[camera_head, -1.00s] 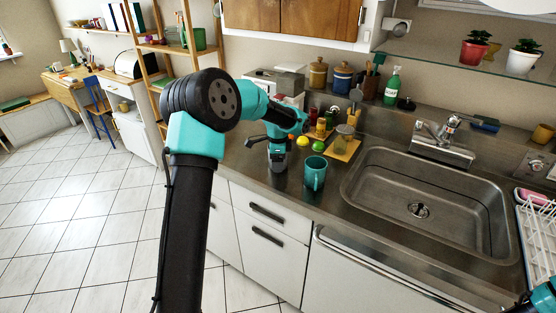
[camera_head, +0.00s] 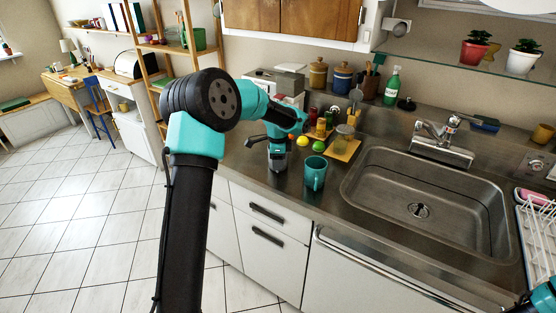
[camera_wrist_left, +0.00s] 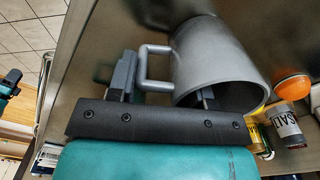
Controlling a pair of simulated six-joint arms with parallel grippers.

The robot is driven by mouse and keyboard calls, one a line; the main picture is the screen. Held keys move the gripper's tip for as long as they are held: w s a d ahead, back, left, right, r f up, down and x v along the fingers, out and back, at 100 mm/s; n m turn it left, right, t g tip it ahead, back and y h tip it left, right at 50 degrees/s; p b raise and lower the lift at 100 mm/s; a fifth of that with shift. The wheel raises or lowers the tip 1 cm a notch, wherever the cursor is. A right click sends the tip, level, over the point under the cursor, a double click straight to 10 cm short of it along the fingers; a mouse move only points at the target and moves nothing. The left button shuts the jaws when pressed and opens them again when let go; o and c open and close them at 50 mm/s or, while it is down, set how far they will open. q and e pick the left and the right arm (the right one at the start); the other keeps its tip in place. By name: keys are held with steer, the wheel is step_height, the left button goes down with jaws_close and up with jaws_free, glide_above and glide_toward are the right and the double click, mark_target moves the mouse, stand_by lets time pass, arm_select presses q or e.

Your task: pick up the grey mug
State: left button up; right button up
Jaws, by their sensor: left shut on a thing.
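The grey mug (camera_wrist_left: 225,62) fills the upper middle of the left wrist view, with its handle toward the left finger. In the head view the grey mug (camera_head: 277,163) is small and partly covered by my left gripper (camera_head: 279,149). The left gripper (camera_wrist_left: 165,85) is shut on the mug in the wrist view: one finger is outside by the handle, the other is at the rim and partly hidden inside the mug. I cannot tell whether the mug's base touches the counter. My right arm shows only in part at the lower right of the head view; its jaws are unclear.
A teal mug (camera_head: 315,174) stands close to the right of the grey mug. Behind are a yellow lemon (camera_head: 303,142), a green lime (camera_head: 318,146) and jars on a wooden board (camera_head: 346,150). The sink (camera_head: 425,200) lies to the right. The counter's front edge is close.

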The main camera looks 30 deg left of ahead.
arm_select(q)
steer(key=shift+c, duration=0.3)
steer(key=shift+r, duration=0.2)
steer(key=shift+r, duration=1.6)
steer(key=s+d+r, duration=0.1)
steer(key=s+d, duration=0.7)
steer(key=s, duration=0.5)
steer(key=shift+s+d+r, duration=0.2)
steer(key=shift+s+d, duration=0.05)
